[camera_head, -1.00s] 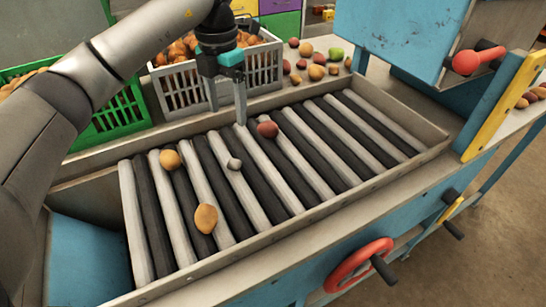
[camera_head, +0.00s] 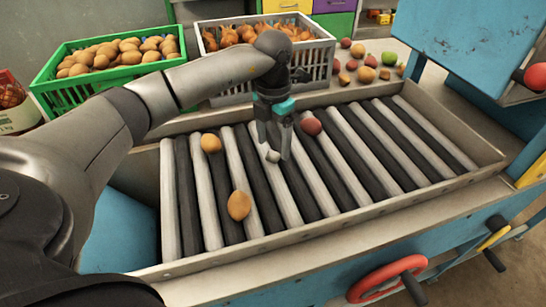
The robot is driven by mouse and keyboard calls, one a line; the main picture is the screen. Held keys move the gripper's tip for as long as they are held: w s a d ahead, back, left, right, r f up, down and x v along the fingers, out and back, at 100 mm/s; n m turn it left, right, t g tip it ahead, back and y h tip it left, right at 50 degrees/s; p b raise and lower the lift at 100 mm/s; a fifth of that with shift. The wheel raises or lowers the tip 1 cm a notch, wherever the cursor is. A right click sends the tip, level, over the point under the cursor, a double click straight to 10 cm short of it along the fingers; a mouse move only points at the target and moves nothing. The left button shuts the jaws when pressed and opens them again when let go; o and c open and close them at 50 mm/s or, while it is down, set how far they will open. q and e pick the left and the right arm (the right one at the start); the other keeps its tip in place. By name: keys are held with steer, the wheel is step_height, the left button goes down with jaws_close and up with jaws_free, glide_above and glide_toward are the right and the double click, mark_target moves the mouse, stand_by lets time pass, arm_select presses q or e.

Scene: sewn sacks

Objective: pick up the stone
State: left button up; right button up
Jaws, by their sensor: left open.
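The stone (camera_head: 272,156) is a small grey lump lying on the roller bed (camera_head: 185,215). My left gripper (camera_head: 273,150) points down right over it, with its fingers apart around or just beside the stone. The fingers partly hide the stone, and I cannot tell whether they touch it. My left gripper is open. My right gripper is out of view.
On the rollers lie a yellow-orange potato (camera_head: 211,143), a tan potato (camera_head: 239,205) and a reddish one (camera_head: 311,126) close right of the gripper. A green crate (camera_head: 75,93) and a grey crate (camera_head: 318,62) stand behind. The right rollers are clear.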

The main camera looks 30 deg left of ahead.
mark_target(272, 153)
arm_select(q)
step_height(272, 153, down, 3)
steer(key=shift+s+f, duration=0.1)
steer(key=shift+f, duration=0.1)
jaws_close()
stand_by(0.6)
